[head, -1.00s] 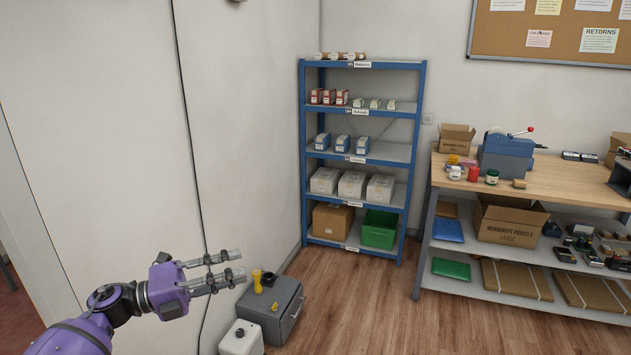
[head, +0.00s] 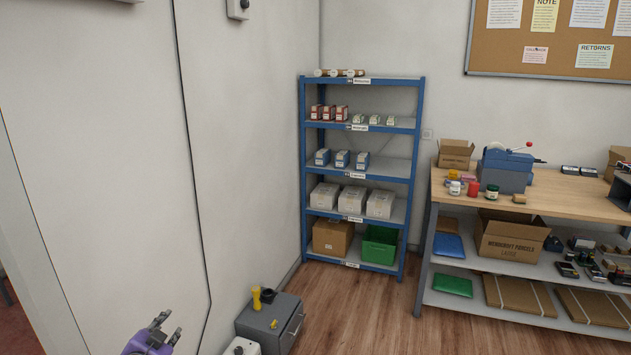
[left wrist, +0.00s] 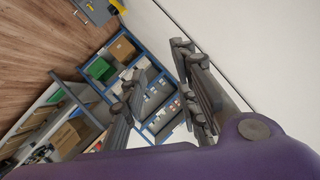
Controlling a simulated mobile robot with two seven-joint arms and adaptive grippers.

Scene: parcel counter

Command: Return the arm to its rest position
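My left gripper (head: 171,325) is low in the head view, left of the grey box on the floor, with only its purple wrist and fingers showing above the bottom edge. Its fingers stand apart with nothing between them. In the left wrist view the fingers (left wrist: 158,68) are also spread and empty, with the blue shelf rack seen beyond the gap. The rest of my left arm is out of the head view. My right gripper is in neither view.
A grey box (head: 271,321) with a yellow item on it stands by the wall, beside a white box (head: 243,347). A blue shelf rack (head: 415,140) stands in the corner. A wooden workbench (head: 560,190) is at right. The floor between is clear.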

